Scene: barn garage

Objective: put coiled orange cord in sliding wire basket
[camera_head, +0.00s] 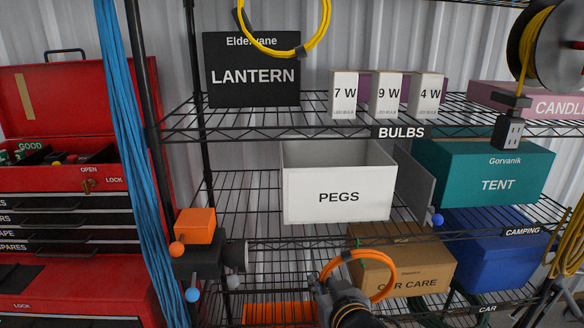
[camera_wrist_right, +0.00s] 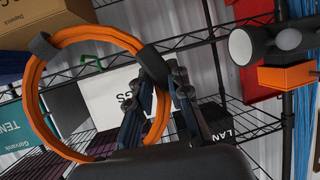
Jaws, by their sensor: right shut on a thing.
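The coiled orange cord (camera_head: 374,254) is a ring with dark ties, low in the centre of the head view, in front of the CAR CARE box. My right gripper (camera_head: 327,287) is shut on its left side. In the right wrist view the cord (camera_wrist_right: 36,100) stands out as a large loop to the left of the fingers (camera_wrist_right: 165,78), which close near a dark tie. I cannot clearly pick out the sliding wire basket among the black wire shelves. My left gripper is not in view.
A white PEGS bin (camera_head: 338,205) stands on the middle shelf, with the TENT box (camera_head: 480,165) right of it. A CAR CARE box (camera_head: 412,268) and blue bin (camera_head: 490,255) sit lower. An orange-and-black object with knobs (camera_head: 196,250) is by the left post.

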